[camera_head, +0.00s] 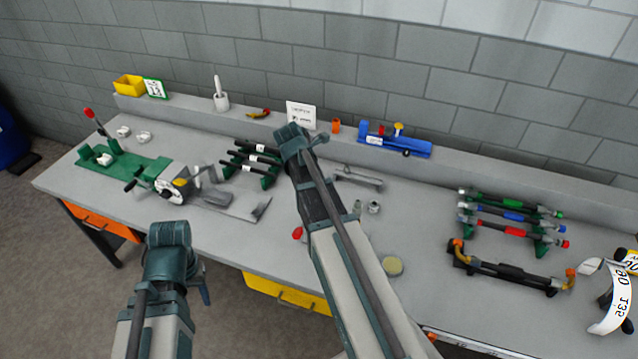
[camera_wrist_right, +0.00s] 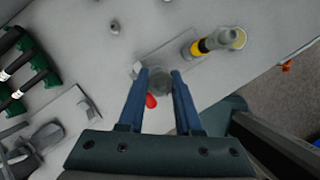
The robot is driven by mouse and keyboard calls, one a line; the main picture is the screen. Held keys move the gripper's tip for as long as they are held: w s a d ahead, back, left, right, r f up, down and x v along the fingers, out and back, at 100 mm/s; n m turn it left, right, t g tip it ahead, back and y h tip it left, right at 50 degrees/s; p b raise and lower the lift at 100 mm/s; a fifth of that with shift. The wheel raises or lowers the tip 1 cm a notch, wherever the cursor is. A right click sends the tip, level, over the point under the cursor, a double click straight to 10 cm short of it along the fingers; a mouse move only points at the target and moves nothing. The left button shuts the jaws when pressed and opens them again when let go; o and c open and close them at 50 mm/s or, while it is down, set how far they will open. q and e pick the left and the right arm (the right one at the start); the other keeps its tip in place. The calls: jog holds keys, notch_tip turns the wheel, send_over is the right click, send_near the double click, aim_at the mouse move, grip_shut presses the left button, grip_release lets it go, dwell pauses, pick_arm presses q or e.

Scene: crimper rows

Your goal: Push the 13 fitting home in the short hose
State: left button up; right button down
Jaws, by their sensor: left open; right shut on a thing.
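My right gripper (camera_wrist_right: 160,74) is shut on a round grey piece (camera_wrist_right: 160,88), seen nearly end-on; no number can be read on it. In the head view my right arm hides this gripper. A red knob (camera_wrist_right: 151,101) shows just beside the held piece, and in the head view (camera_head: 297,233) left of my right arm. A short piece with black, yellow and grey sections (camera_wrist_right: 208,44) shows in the right wrist view by a pale yellow disc (camera_wrist_right: 239,37); whether it stands or lies is unclear. My left gripper (camera_head: 204,287) is open, partly hidden behind its arm, in front of the bench.
A rack of dark hoses (camera_head: 255,165) stands left of my right arm, beside a crimping machine (camera_head: 172,188). Small grey fittings (camera_head: 374,207) stand mid-bench. A ledge runs along the back.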

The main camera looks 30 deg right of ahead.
jog(key=shift+f+b, duration=0.3)
jog(key=shift+f, duration=0.1)
jog(key=c, duration=0.5)
grip_release()
jog(key=shift+r, duration=0.1)
jog(key=p+v, duration=1.3)
jog(key=v, duration=0.1)
jog(key=shift+d, duration=0.1)
